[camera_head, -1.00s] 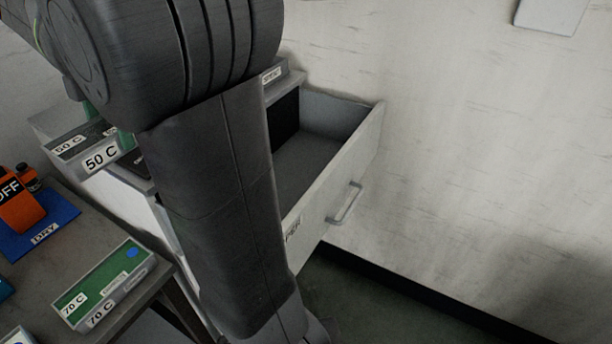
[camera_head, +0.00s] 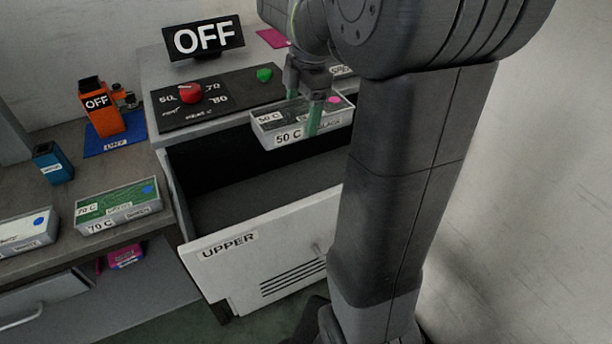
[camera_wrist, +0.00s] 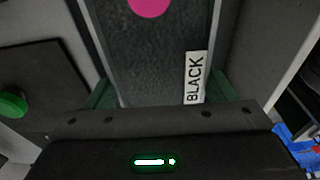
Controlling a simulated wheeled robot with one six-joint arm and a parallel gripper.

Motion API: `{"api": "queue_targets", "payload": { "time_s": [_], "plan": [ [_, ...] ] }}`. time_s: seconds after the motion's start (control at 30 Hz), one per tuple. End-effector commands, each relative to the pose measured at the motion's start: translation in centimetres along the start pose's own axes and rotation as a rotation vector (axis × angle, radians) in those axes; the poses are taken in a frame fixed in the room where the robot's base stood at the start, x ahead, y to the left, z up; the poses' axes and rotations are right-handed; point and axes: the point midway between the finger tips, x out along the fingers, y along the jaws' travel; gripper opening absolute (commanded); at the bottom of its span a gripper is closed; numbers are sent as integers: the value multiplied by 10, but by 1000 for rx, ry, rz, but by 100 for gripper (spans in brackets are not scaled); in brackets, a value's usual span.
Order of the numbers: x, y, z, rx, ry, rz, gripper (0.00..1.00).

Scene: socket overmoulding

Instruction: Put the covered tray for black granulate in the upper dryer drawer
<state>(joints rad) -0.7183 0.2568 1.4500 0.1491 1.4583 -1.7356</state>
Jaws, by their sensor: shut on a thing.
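The covered tray for black granulate (camera_head: 277,139) is pale, with "50 C" labels and a pink dot on its dark cover. In the wrist view the tray's cover (camera_wrist: 150,60) carries a "BLACK" label. My gripper (camera_head: 312,112) is shut on the tray, its green fingers at the tray's sides. The tray hangs above the back part of the open upper drawer (camera_head: 230,245), whose front reads "UPPER". The drawer floor that shows is empty. My arm hides the drawer's right side.
The dryer top has a control panel (camera_head: 217,103) with a red knob and green button, and an "OFF" sign (camera_head: 204,40). On the left bench stand a green-covered "70 C" tray (camera_head: 118,205), another tray (camera_head: 28,232), a blue container (camera_head: 52,163) and an orange device (camera_head: 100,108).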

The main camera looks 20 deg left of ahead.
Motion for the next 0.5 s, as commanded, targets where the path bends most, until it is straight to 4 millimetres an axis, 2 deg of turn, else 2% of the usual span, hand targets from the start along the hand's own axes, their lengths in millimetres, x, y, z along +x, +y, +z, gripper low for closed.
{"api": "queue_targets", "payload": {
  "time_s": [0.03,0.3,0.5],
  "plan": [
    [15,-1,2,0,0,-3,38],
    [84,-1,13,1,0,-4,38],
    [125,0,19,1,0,-1,38]
  ]
}}
